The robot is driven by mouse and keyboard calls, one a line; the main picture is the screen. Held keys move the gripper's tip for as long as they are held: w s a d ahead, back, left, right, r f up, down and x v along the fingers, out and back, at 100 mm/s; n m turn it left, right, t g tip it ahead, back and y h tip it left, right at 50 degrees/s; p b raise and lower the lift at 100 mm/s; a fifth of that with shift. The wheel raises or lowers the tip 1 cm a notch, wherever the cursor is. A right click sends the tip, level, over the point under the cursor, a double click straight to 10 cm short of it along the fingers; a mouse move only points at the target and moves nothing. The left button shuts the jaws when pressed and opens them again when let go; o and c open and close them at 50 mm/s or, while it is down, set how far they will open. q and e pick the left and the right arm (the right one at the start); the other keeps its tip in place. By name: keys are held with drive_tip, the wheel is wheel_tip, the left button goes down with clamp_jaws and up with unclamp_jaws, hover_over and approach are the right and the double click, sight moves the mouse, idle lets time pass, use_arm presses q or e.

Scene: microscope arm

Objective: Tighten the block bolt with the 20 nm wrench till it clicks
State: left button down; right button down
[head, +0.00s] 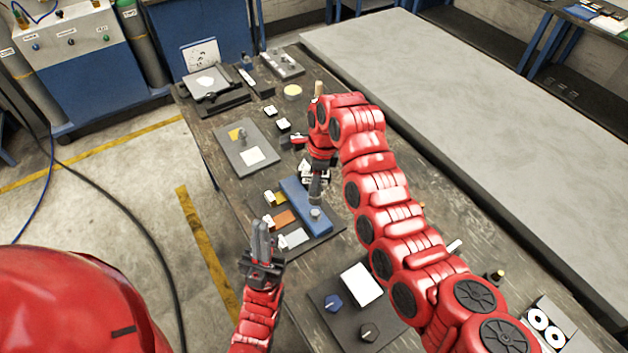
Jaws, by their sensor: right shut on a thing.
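A blue block (299,203) lies on a dark board in the middle of the bench. A small light grey cylindrical bolt head (315,212) shows near its right side. My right gripper (317,172) points down above the block's far end. It is shut on a dark upright tool (316,188), which looks like the wrench; its marking cannot be read. The tool's lower end is close to the block, and I cannot tell whether it touches the bolt. My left gripper (262,232) is empty, its fingers together, left of the board's near end.
Orange and white labelled plates (284,217) lie beside the block. A grey board (246,148) lies farther back. A near dark board (328,318) holds a white plate (361,284) and two knobs. My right arm covers much of the bench's right side. A bare grey table (480,120) stands beyond.

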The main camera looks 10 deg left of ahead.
drive_tip(key=shift+f+b, duration=0.8)
drive_tip(key=shift+f, duration=1.65)
drive_tip(key=shift+f+b, duration=0.75)
drive_tip(key=shift+f, duration=0.8)
drive_tip(key=shift+m+p, duration=0.35)
drive_tip(key=shift+m, duration=0.95)
drive_tip(key=shift+m+t+p, duration=0.3)
drive_tip(key=shift+m+t, duration=0.1)
drive_tip(key=shift+m, duration=0.3)
